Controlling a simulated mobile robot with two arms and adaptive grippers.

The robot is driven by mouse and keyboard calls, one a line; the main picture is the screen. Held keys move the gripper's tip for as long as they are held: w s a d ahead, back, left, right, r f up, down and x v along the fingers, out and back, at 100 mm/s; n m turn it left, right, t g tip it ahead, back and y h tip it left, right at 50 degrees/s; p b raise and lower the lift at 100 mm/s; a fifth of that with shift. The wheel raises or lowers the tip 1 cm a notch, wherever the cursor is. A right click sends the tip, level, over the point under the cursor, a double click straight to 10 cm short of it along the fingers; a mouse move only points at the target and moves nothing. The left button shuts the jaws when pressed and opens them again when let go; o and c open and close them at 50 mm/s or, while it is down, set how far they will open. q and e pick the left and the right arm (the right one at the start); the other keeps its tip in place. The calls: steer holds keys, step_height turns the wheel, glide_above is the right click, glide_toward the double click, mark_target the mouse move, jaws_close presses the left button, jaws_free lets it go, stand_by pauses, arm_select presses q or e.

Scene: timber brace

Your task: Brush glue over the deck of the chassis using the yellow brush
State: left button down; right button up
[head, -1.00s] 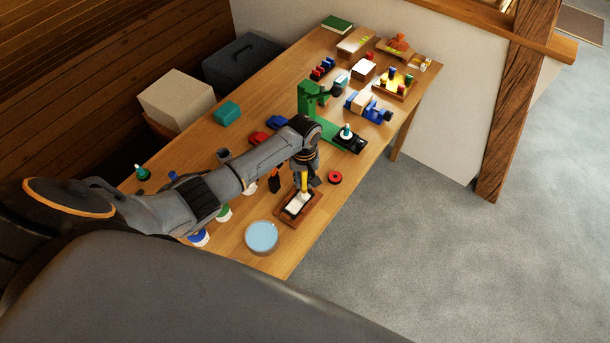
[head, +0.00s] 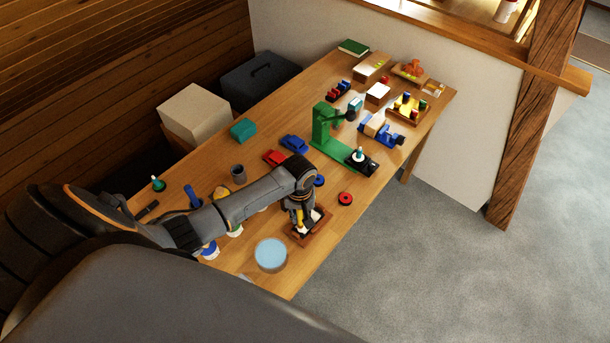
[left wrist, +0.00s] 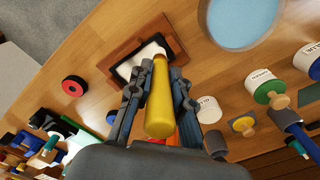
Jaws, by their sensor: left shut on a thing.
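My left gripper (head: 298,212) is shut on the yellow brush (left wrist: 160,108), whose handle lies between the fingers in the left wrist view. The brush's pale tip end reaches over a brown wooden tray (left wrist: 112,62) with white content (left wrist: 132,64). I cannot tell if the bristles touch it. In the head view the tray (head: 326,228) is partly hidden by the gripper. A blue and cream wheeled vehicle (head: 378,126) sits farther back right. I cannot tell for sure which thing is the chassis. My right gripper is not in view.
A pale blue round dish (head: 271,254) stands near the table's front edge. A red ring (head: 345,199) lies right of the tray. A green stand (head: 322,130) and a black base (head: 362,160) with a bottle stand farther back. Jars (left wrist: 265,85) stand near the arm.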

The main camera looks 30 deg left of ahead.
arm_select(q)
steer(key=shift+w+d+b, duration=0.15)
steer(key=shift+w+b, duration=0.2)
steer(key=shift+w, duration=0.65)
steer(key=shift+w+d+b, duration=0.15)
steer(key=shift+w+b, duration=0.15)
steer(key=shift+w, duration=0.7)
steer(key=shift+w+d+f+b, duration=0.15)
steer(key=shift+w+b, duration=0.6)
steer(key=shift+w, duration=0.55)
steer(key=shift+w+d, duration=0.15)
steer(key=shift+w, duration=0.45)
steer(key=shift+r, duration=0.3)
steer(key=shift+r+p, duration=1.4)
steer(key=shift+r, duration=1.5)
